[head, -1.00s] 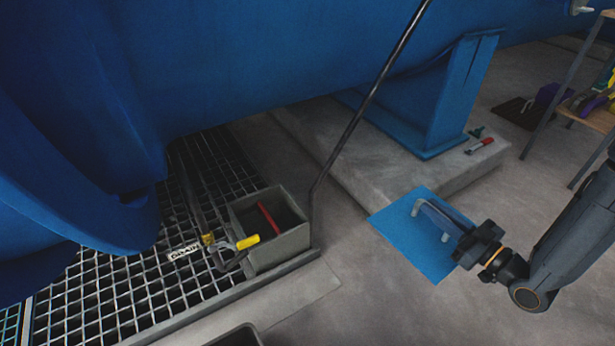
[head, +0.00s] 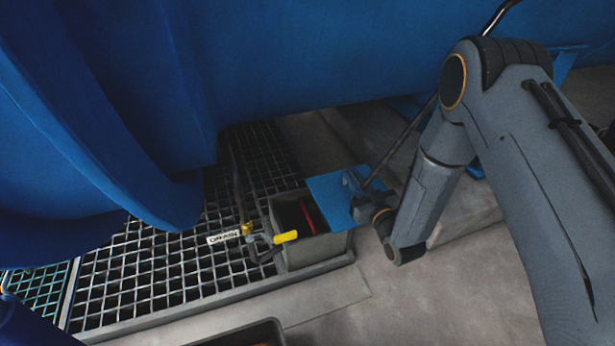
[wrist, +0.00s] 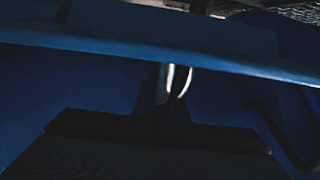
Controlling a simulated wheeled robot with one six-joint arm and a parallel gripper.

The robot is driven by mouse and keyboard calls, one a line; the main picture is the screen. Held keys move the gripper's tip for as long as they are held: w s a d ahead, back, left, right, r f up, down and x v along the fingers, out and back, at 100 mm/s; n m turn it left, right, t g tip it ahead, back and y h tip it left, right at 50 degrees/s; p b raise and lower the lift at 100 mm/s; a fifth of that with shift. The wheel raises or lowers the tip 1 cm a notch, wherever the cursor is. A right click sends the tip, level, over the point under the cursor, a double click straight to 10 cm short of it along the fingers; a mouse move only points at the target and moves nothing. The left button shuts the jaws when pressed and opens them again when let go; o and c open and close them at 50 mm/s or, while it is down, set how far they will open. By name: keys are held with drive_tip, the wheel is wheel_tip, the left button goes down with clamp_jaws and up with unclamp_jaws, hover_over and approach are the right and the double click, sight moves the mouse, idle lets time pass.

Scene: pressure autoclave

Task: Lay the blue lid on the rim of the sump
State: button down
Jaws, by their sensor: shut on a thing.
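The blue lid (head: 326,192) is held by its handle in my gripper (head: 362,202), which is shut on it. In the head view the lid overlaps the right back part of the grey box-shaped sump (head: 318,252). I cannot tell whether it touches the rim. The left part of the sump's opening is uncovered, and a red item (head: 307,217) shows inside. In the dark wrist view, the lid (wrist: 140,42) crosses the picture and its pale handle (wrist: 172,84) shows beyond the dark gripper body.
A yellow-handled drain valve (head: 286,237) stands at the sump's left front, beside a DRAIN label (head: 223,238). Floor grating (head: 160,275) lies to the left. The blue vessel (head: 300,70) hangs above, and a dark slanting rod (head: 400,142) runs close behind the lid.

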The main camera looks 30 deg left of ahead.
drive_tip(key=s+a, duration=0.1)
drive_tip(key=a, duration=0.3)
drive_tip(key=s+a, duration=0.2)
drive_tip(key=a, duration=0.1)
drive_tip(key=s+a, duration=0.2)
drive_tip(key=a, duration=0.2)
drive_tip(key=shift+s+a, duration=0.2)
drive_tip(key=shift+a, duration=0.1)
drive_tip(key=shift+s+a, duration=0.25)
drive_tip(key=shift+a, duration=0.15)
wheel_tip(320, 180, down, 6)
drive_tip(key=b, duration=0.2)
drive_tip(key=shift+r+b, duration=0.15)
drive_tip(key=shift+b, duration=0.25)
drive_tip(key=shift+p, duration=0.65)
idle(1.2)
drive_tip(key=shift+f+b, duration=0.6)
drive_tip(key=shift+f, duration=0.85)
idle(0.4)
